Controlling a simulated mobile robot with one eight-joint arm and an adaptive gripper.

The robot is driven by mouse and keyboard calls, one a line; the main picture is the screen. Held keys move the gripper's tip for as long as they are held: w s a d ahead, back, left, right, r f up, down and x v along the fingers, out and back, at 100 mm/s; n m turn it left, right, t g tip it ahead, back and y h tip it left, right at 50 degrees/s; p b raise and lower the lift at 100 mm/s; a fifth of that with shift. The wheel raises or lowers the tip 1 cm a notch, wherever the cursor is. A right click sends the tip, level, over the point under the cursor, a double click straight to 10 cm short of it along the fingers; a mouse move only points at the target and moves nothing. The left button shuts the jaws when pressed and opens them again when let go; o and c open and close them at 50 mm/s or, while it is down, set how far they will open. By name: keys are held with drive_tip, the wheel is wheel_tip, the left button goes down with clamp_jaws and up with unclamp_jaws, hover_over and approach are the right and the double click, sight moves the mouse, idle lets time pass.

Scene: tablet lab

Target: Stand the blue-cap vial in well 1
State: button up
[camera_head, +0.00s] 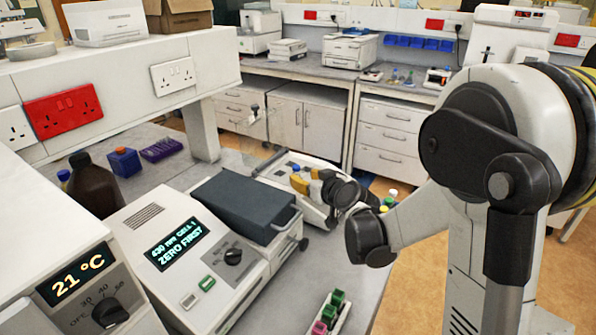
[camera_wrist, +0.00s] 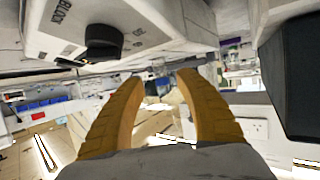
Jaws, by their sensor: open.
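My gripper (camera_head: 307,179) is over the white instrument (camera_head: 268,171) in the middle of the bench. In the wrist view its two yellow fingers (camera_wrist: 158,82) stand wide apart with nothing between them. A small blue spot (camera_head: 296,167) shows just beyond the fingers in the head view; it is too small to tell whether it is the blue-cap vial. I cannot make out a numbered well 1.
A photometer (camera_head: 195,262) with a lit display and a grey lid (camera_head: 242,206) stands left of my gripper. A heater reading 21 °C (camera_head: 75,285) is at the front left. A rack of green and pink pieces (camera_head: 330,314) lies in front. A brown bottle (camera_head: 93,188) stands behind left.

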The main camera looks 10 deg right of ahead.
drive_tip(key=p+v, duration=0.1)
drive_tip(key=v, duration=0.4)
drive_tip(key=shift+s+r, duration=0.1)
drive_tip(key=shift+s, duration=0.2)
idle(0.9)
